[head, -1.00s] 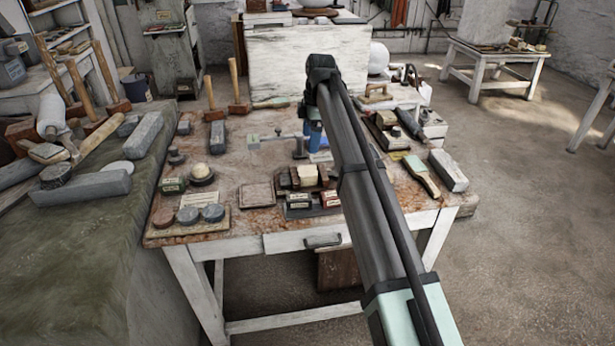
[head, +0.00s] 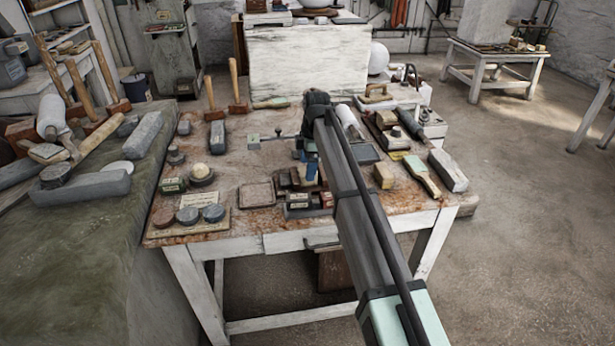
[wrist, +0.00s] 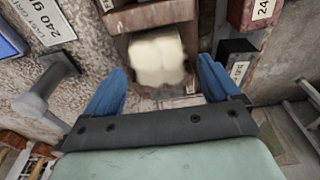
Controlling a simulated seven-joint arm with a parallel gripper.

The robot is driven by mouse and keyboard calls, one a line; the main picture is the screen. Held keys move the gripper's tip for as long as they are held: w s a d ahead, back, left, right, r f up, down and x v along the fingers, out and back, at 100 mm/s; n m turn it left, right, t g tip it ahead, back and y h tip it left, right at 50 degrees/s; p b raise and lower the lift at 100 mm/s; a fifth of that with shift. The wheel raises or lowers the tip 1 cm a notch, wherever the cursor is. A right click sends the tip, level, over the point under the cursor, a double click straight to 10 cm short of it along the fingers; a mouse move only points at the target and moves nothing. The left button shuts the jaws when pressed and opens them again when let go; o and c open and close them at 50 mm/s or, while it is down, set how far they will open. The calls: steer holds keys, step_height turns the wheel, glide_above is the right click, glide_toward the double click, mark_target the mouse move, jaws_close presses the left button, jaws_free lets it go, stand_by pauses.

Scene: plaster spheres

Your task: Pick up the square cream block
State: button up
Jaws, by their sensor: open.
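The cream block (wrist: 158,58) shows in the wrist view, pale and roughly square with soft edges, in a brown wooden holder (wrist: 118,18). My gripper (wrist: 161,68) is open, its two blue fingers spread to the left and right of the block, with gaps visible on both sides. I cannot tell how far above the block the fingertips are. In the head view my gripper (head: 309,168) is low over the group of blocks near the table's front, and it hides the cream block there.
Small labelled boxes (head: 299,200) stand in front of the holder; a red one (wrist: 250,10) is close at right in the wrist view. A square plate (head: 258,195) lies left.

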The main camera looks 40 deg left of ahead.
step_height(320, 180, down, 4)
steer(key=shift+r, duration=0.2)
steer(key=c, duration=1.3)
steer(key=shift+o, duration=0.2)
steer(key=shift+r, duration=0.1)
